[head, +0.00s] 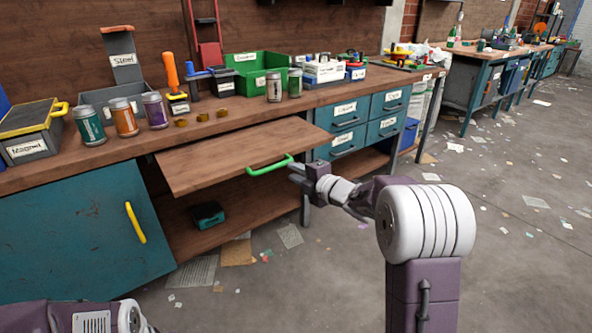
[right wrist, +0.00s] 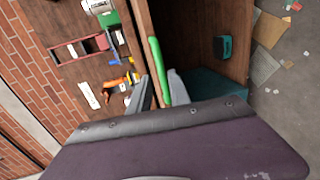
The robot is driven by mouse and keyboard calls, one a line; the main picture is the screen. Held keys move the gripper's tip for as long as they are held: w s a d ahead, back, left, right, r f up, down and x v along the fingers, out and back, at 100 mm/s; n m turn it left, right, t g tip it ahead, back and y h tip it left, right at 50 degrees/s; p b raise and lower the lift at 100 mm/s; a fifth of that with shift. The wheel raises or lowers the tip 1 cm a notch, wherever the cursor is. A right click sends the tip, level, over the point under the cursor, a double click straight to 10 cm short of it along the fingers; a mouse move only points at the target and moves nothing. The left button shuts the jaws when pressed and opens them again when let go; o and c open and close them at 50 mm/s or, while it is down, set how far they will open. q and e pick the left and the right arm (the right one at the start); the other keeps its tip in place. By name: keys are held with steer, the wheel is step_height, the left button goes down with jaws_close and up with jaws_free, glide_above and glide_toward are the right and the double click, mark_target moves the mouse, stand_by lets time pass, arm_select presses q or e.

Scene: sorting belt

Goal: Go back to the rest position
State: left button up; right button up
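My right gripper (head: 297,172) is just right of the green handle (head: 268,166) on the front of a wooden pull-out board (head: 225,160), which juts out from under the workbench. In the right wrist view its two grey fingers (right wrist: 160,92) are apart, with part of the green handle (right wrist: 155,58) showing between them. I cannot tell whether they touch it. Of my left arm, only purple and white parts show at the bottom left of the head view; its fingers are not seen.
The workbench (head: 130,155) holds several jars, a green bin (head: 250,72) and a box labelled Magnet (head: 32,130). Teal drawers (head: 345,143) stand behind my right arm, and a teal door (head: 75,235) is at left. The floor at right is open, with scattered paper.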

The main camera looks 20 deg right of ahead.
steer(key=shift+s, duration=0.1)
steer(key=s+a+r+y+p, duration=0.1)
steer(key=s+a+r, duration=0.1)
steer(key=a+r, duration=0.3)
steer(key=s+d+f+m+g+h+p, duration=0.1)
steer(key=s+d+f+m+g+h, duration=0.15)
steer(key=s+f+m+g, duration=0.8)
steer(key=s+d+f+m+g+h+p, duration=0.1)
steer(key=s+f+m+g+h, duration=0.25)
steer(key=s+f+m, duration=1.35)
steer(key=s+r+n+p, duration=0.3)
steer(key=r+n+p, duration=0.2)
steer(key=r+p, duration=3.2)
step_height(320, 180, up, 5)
steer(key=shift+s+a+t, duration=0.15)
steer(key=shift+t, duration=0.15)
